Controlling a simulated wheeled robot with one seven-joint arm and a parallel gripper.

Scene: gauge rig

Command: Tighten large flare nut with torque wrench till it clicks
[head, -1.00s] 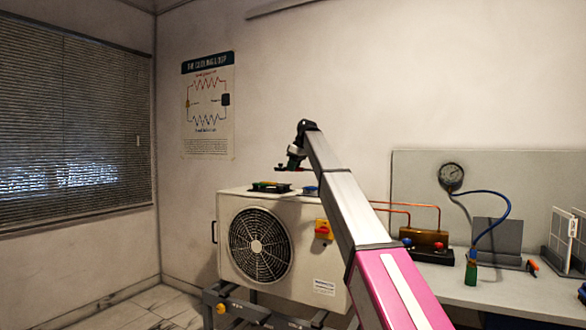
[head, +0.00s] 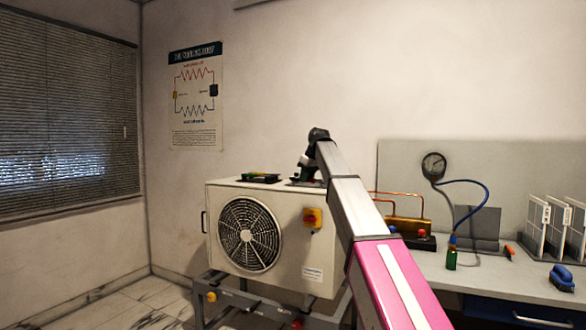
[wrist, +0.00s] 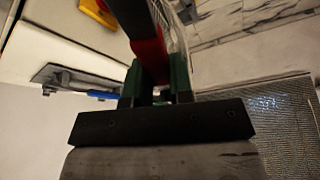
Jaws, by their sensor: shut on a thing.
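My gripper (head: 306,176) is over the right part of the white unit's top, small and partly hidden by my arm in the head view. In the wrist view its green fingers (wrist: 158,85) are shut on a red and black tool (wrist: 150,58), apparently the torque wrench. The tool's far end runs out of the top of the picture. A blue piece (wrist: 103,95) lies by a dark grey plate (wrist: 72,79), left of the fingers. I cannot make out the large flare nut in either view.
The white fan unit (head: 225,198) stands on a grey frame; a dark tray with green items (head: 260,178) lies on top.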

